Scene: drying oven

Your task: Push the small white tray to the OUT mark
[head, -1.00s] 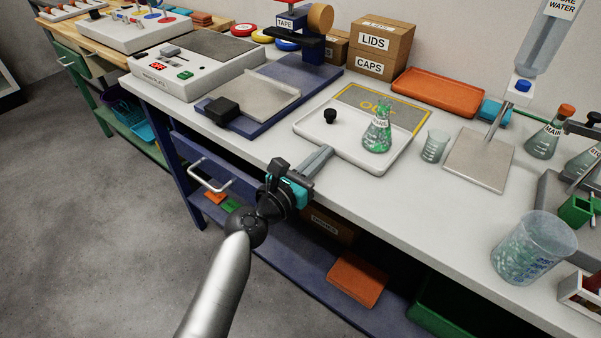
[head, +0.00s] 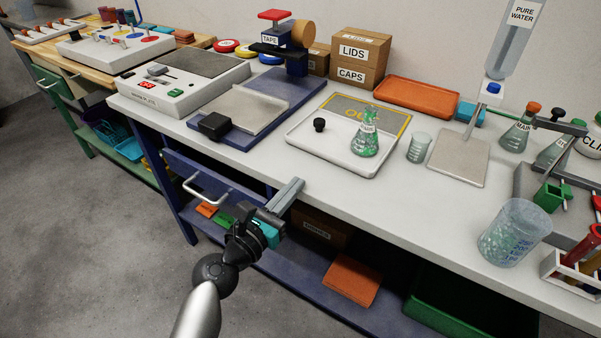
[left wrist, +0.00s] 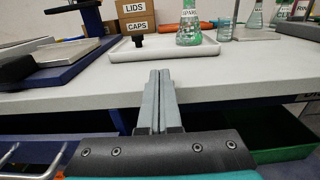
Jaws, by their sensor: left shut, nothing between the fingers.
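The small white tray (head: 318,145) lies on the light grey worktop, its far part over the grey OUT mark (head: 395,117) with its yellow border. A flask with green contents (head: 366,140) and a small black knob-like thing (head: 319,125) are on the tray. The tray also shows in the left wrist view (left wrist: 155,51), ahead of the fingers. My left gripper (head: 294,186) is shut and empty, in front of the bench's front edge and apart from the tray. In the left wrist view its fingertips (left wrist: 160,75) are together. My right gripper is not in view.
A beaker (head: 418,147) and a flat metal plate (head: 459,158) stand right of the tray. The blue base of the tape device (head: 275,100) is to its left. An orange tray (head: 418,97) and boxes (head: 362,60) are behind. The worktop before the tray is clear.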

